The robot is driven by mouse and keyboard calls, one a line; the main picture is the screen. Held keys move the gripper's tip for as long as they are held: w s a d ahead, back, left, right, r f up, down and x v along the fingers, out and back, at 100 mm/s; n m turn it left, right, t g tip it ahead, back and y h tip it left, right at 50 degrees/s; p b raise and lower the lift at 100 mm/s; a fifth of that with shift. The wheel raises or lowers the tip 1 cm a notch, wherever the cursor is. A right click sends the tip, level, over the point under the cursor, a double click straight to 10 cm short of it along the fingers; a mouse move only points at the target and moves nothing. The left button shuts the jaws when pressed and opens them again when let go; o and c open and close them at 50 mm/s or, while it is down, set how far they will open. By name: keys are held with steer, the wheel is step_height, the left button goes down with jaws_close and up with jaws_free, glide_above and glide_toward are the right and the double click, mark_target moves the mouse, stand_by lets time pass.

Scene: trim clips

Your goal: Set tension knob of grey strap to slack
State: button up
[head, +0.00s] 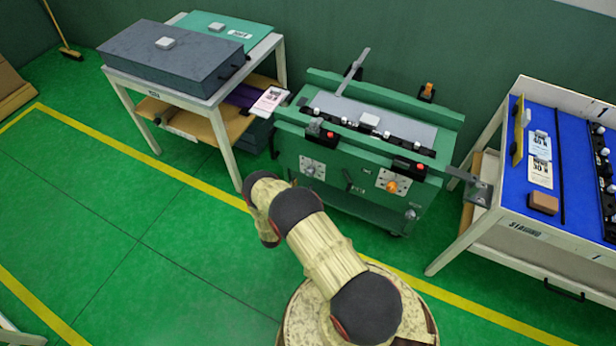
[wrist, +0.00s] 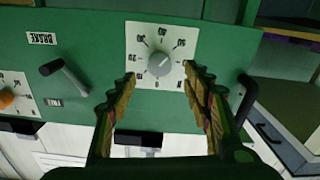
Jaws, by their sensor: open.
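A grey round knob (wrist: 159,63) sits on a square white dial plate (wrist: 140,30) with upside-down numbers in the wrist view. A faint light mark on it seems to point to the upper right; its exact setting is unclear. In the head view the grey knob (head: 310,171) is on the left of the green machine's front (head: 345,200). My gripper (wrist: 160,78) is open and empty, its fingertips at either side of the knob's lower part and apart from it. In the head view my arm hides the gripper. I cannot make out which part is the grey strap.
An orange knob (head: 391,186) is on a second dial plate. A black brake lever (wrist: 64,73) and a black handle (wrist: 246,92) stick out beside the grey knob's dial. Tables stand left (head: 210,100) and right (head: 480,235) of the machine. Green floor in front is clear.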

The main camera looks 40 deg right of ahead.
mark_target(309, 175)
steer(key=b+x, duration=0.1)
steer(key=x, duration=0.6)
steer(key=shift+b, duration=0.3)
steer(key=shift+c, duration=0.7)
steer(key=c, duration=1)
